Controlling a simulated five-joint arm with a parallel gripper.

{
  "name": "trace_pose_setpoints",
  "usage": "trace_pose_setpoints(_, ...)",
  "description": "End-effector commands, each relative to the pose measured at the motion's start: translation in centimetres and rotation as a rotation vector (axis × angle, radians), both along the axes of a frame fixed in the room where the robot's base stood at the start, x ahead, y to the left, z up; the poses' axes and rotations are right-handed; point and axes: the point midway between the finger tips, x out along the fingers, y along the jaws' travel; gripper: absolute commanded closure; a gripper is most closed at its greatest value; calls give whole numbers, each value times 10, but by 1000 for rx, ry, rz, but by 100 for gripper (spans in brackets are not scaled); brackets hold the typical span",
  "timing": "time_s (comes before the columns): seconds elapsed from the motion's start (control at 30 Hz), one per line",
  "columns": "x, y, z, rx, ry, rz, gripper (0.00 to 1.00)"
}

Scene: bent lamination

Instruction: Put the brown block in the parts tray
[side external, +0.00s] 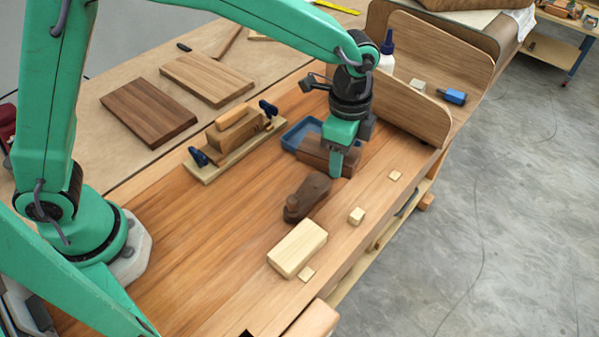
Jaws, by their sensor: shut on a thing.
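The brown block (313,151) is a dark wooden bar in the middle of the side external view. My gripper (338,163), with green fingers, is shut on it, and a finger covers part of its near face. The blue parts tray (291,137) lies just behind and left of the block. The block overlaps the tray's near side in the picture and hides much of it. I cannot tell whether the block touches the tray or is held above it.
A dark brown rounded wooden piece (307,197) lies close in front of the gripper. A pale block (297,248) and small wood bits (356,215) are nearer. A clamped jig (235,145) stands left; curved wooden panels (413,105) rise behind right. Bare bench lies front left.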

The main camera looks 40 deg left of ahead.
Motion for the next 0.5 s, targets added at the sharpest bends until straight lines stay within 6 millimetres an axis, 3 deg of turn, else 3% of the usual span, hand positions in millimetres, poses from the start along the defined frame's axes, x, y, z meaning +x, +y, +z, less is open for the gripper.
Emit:
trace_pose_setpoints(0.2, 11, 13, 1, 0, 0, -164, 76)
trace_pose_setpoints(0.5, 16, 20, 1, 0, 0, -263, 76)
